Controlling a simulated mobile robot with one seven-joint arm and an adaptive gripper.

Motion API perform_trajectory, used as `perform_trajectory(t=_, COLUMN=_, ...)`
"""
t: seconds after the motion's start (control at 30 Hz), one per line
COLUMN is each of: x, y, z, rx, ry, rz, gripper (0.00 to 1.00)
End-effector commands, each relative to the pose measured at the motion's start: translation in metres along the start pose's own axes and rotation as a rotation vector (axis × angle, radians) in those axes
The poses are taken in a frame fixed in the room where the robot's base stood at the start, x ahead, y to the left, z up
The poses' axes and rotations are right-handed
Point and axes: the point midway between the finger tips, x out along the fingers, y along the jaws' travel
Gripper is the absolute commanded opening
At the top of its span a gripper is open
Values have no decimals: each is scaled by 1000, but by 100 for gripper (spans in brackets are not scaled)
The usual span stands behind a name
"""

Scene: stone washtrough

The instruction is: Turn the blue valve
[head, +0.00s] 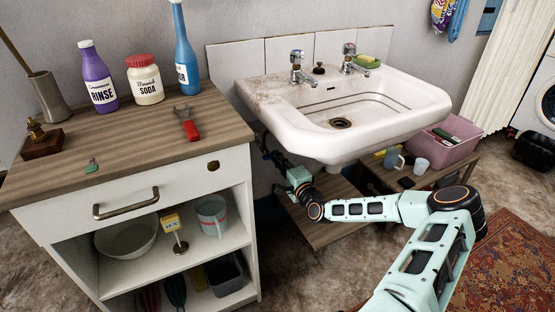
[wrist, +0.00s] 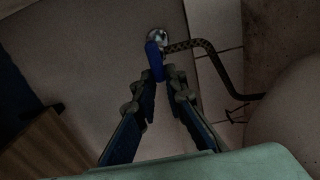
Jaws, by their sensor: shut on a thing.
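The blue valve (wrist: 153,52) is in the upper middle of the wrist view, a small blue handle on a shiny metal fitting at the wall. A braided hose runs right from the fitting. My gripper (wrist: 160,73) is shut on the lower end of the blue handle, its fingers closing in from both sides. In the head view my gripper (head: 270,155) reaches in under the sink's left side, close to the cabinet; the valve there is too small and shaded to make out clearly.
The white sink (head: 395,125) hangs just above and right of my gripper. The wooden-topped cabinet (head: 225,135) stands close on the left, with bottles and red-handled pliers (head: 187,124) on it. A low wooden bench (head: 445,175) with a pink tub (head: 455,153) is under the sink.

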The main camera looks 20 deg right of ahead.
Motion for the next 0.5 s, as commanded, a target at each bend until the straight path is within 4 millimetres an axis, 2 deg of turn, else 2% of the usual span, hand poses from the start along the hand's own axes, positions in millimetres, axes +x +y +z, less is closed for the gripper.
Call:
perform_trajectory(t=0.4, x=-1, y=2, z=1, rx=10, ry=-2, rz=3, gripper=0)
perform_trajectory(t=0.43, x=-1, y=2, z=1, rx=10, ry=-2, rz=3, gripper=13)
perform_trajectory(t=0.5, x=-1, y=2, z=1, rx=9, ry=-2, rz=3, gripper=21)
